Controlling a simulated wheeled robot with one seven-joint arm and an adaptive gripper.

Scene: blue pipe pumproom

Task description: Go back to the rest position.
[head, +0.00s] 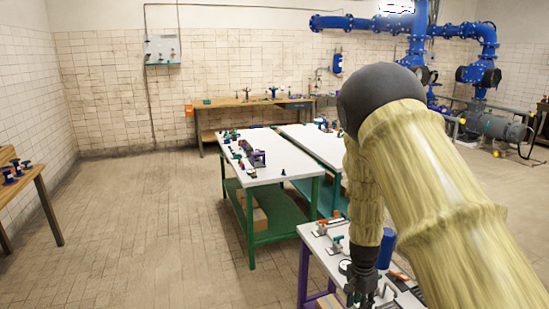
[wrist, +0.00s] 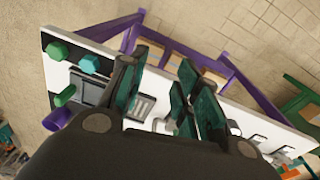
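My gripper (head: 362,286) hangs at the end of my bent arm, low over the near white-topped bench (head: 318,243) in the head view. In the wrist view, my gripper (wrist: 166,92) has its two dark fingers with green pads apart, and nothing shows between them. The white bench top with its purple frame (wrist: 225,68) lies beyond the fingers. I cannot tell how high the fingertips are above it. My arm hides part of the bench in the head view.
The near bench carries clamps (head: 337,244) and a blue cylinder (head: 387,246). Another white-topped table (head: 270,172) stands beyond, a wooden workbench (head: 250,103) at the back wall. Open tiled floor (head: 150,200) lies left.

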